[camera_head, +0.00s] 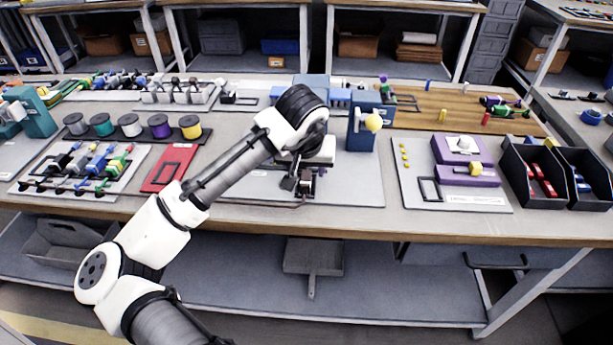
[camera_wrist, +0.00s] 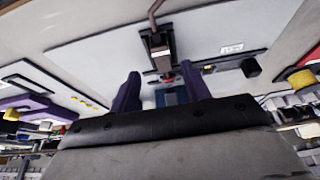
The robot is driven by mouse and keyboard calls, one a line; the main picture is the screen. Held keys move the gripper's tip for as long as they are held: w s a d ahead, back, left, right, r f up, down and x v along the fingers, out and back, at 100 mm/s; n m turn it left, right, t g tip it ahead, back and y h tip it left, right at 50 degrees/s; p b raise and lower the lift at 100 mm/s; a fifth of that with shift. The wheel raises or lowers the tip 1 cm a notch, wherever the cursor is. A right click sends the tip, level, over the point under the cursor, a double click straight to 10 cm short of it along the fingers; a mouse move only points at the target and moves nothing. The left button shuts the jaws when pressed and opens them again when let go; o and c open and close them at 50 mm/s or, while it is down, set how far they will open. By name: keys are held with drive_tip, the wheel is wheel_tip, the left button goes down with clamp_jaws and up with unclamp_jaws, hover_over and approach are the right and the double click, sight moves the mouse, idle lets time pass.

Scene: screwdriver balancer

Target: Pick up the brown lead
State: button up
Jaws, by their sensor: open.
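The brown lead (camera_wrist: 155,12) shows in the wrist view as a thin bent line at the top edge. It runs down to a small black device (camera_wrist: 158,42) with a light metal front, on the pale grey board (camera_wrist: 100,60). The black device and lead lie beyond the fingertips. In the head view my arm reaches over the same board (camera_head: 345,190), and my wrist hides much of the spot.
A red tray (camera_head: 170,168) lies to the left, below several spools (camera_head: 131,126). A purple fixture (camera_head: 468,175) and black bins (camera_head: 535,180) are at the right. The board's right front is clear.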

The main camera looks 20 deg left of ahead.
sight(306, 179)
drive_tip(key=shift+a+p+x, duration=0.2)
drive_tip(key=shift+p+x, duration=0.2)
drive_tip(key=shift+x, duration=1.95)
drive_tip(key=shift+s, duration=0.15)
clamp_jaws()
